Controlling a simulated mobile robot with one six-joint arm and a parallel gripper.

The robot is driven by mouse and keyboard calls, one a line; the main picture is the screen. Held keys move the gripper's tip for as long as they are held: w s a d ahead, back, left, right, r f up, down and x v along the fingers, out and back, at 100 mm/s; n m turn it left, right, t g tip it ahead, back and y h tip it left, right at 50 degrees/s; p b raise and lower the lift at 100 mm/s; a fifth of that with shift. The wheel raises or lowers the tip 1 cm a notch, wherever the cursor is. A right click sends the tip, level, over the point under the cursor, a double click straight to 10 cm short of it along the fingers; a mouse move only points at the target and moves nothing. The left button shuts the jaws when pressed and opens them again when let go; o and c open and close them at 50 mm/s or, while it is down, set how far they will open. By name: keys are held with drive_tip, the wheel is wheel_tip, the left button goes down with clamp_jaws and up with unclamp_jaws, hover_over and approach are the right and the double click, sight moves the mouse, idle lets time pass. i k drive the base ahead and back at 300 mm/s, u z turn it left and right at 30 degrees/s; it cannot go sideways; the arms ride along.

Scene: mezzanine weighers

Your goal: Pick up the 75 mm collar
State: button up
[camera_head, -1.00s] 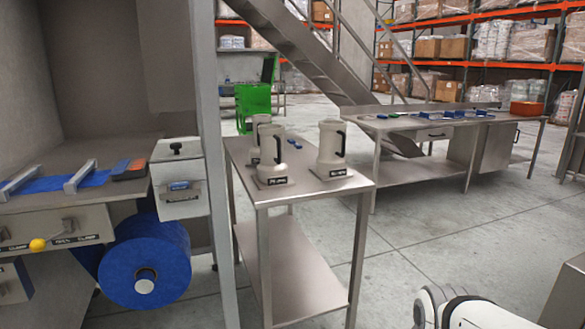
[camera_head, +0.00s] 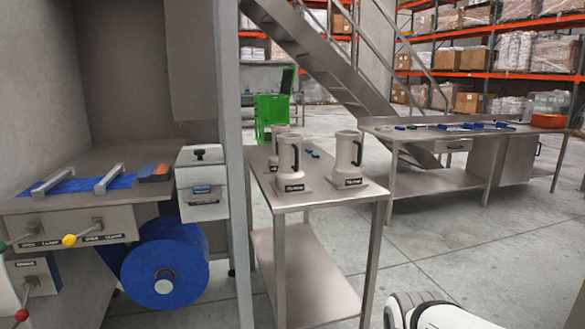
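Several cream, jug-like pieces with dark handles and labelled square bases stand on the small steel table (camera_head: 320,197). They may be the collars, but their labels are too small to read, so I cannot tell which is the 75 mm one. One labelled piece (camera_head: 290,165) stands at the front left of the tabletop. Another labelled piece (camera_head: 347,160) stands to its right, and a third (camera_head: 275,142) is partly hidden behind the left one. A white rounded part of my own arm shows at the bottom right. My gripper is not in view.
A machine with a blue film roll (camera_head: 165,272) and levers stands at the left, beside a grey post (camera_head: 235,160). A long steel bench (camera_head: 425,134) with small blue items stands behind right, near stairs (camera_head: 325,60). Open floor (camera_head: 490,240) lies at the right.

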sight(290, 177)
drive_tip(key=z, duration=0.05)
drive_tip(key=i, duration=0.9)
drive_tip(key=u, duration=0.05)
